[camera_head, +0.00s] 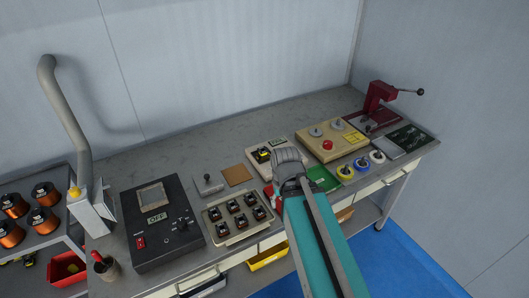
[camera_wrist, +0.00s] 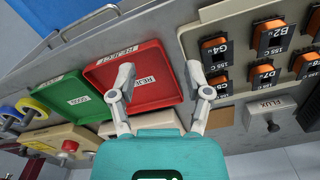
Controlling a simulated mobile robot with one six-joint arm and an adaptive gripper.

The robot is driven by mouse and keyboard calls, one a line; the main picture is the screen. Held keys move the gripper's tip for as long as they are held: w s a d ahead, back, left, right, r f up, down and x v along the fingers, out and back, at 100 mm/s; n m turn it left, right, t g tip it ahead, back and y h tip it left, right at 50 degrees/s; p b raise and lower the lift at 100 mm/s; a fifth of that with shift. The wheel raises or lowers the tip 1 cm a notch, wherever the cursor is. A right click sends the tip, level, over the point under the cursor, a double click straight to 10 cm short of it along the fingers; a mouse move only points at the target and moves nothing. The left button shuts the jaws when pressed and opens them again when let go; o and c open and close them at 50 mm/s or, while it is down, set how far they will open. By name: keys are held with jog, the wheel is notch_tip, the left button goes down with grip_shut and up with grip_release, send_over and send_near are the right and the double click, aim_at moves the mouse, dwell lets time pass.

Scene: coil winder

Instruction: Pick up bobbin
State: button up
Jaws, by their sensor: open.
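In the wrist view, several small black bobbins with orange windings and white labels sit in a beige tray (camera_wrist: 187,42); one bobbin (camera_wrist: 215,45) is just right of my right finger. The same tray shows in the head view (camera_head: 211,222), left of my arm. My gripper (camera_wrist: 161,72) is open and empty, its fingers apart over the bench between the red REJECT tray (camera_wrist: 150,90) and the bobbin tray. In the head view my gripper's fingertips are hidden. A yellow-and-black piece (camera_head: 263,155) sits on a pale fixture behind my wrist.
A green tray (camera_wrist: 70,95) lies beside the red one. A black box reading OFF (camera_head: 160,225) and copper spools (camera_head: 44,193) are at left.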

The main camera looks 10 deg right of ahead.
jog(key=shift+o, duration=1.1)
jog(key=shift+w+r, duration=0.1)
jog(key=shift+w, duration=0.15)
jog(key=shift+o, duration=0.2)
jog(key=w+r+m+p, duration=0.3)
jog(key=w+m, duration=0.1)
jog(key=w, duration=0.5)
jog(key=w+a+r+m+p, duration=0.1)
jog(key=w+r+m+p, duration=0.3)
jog(key=w, duration=0.5)
jog(key=w+r+m+p, duration=0.3)
jog(key=w+m+p, duration=0.1)
jog(key=w, duration=0.5)
jog(key=shift+w+a+r+m, duration=0.15)
jog(key=shift+w+r+m, duration=0.2)
jog(key=shift+m, duration=0.55)
jog(key=shift+w+m, duration=0.3)
jog(key=shift+w, duration=0.05)
jog(key=b, duration=0.9)
send_over(263, 150)
jog(key=f, duration=0.8)
jog(key=shift+s+a+f, duration=0.25)
jog(key=shift+s+a, duration=0.05)
jog(key=shift+s, duration=0.1)
jog(key=shift+f, duration=0.15)
jog(key=shift+w+d+f+b, duration=0.1)
jog(key=shift+f+b, duration=1.15)
jog(key=shift+d+f+b, duration=0.1)
jog(key=shift+f+b, duration=1.1)
